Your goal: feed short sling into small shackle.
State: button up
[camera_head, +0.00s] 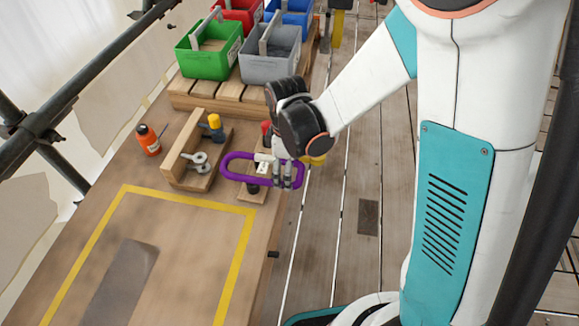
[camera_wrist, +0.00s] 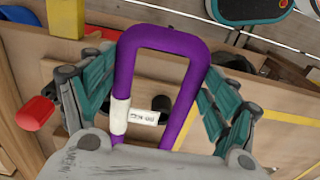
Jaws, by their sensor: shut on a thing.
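The short sling is a purple closed loop (camera_head: 233,155) with a white tag (camera_head: 264,163). My gripper (camera_head: 288,180) is shut on its right end and holds it roughly level near the bench's right edge. In the wrist view the sling (camera_wrist: 163,37) reaches out between my fingers, its far end free. A small grey metal piece (camera_head: 197,162), which looks like the small shackle, sits in a wooden stand (camera_head: 182,146) left of the sling, apart from it. A yellow-topped piece (camera_head: 215,122) is farther back on that stand. The shackle's opening is too small to make out.
A wooden block (camera_head: 246,190) with a dark post is below the sling. An orange bottle (camera_head: 148,139) stands left of the stand. Green (camera_head: 205,62) and grey (camera_head: 270,68) bins stand on a slatted platform behind. The yellow-taped area (camera_head: 185,200) in front has a dark grey patch.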

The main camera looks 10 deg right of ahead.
jog(key=shift+w+a+f+b, duration=0.2)
jog(key=shift+a+f+b, duration=0.45)
jog(key=shift+f, duration=0.4)
jog(key=shift+w+a+b, duration=0.1)
jog(key=shift+w+a, duration=0.45)
jog(key=shift+a, duration=1)
jog(key=shift+w+a+b, duration=0.1)
jog(key=shift+w+a, duration=0.5)
jog(key=shift+a, duration=1)
jog(key=shift+w+a+b, duration=0.1)
jog(key=shift+w+a, duration=0.45)
jog(key=shift+a, duration=1)
jog(key=o, duration=1.1)
notch_tip(320, 180, up, 12)
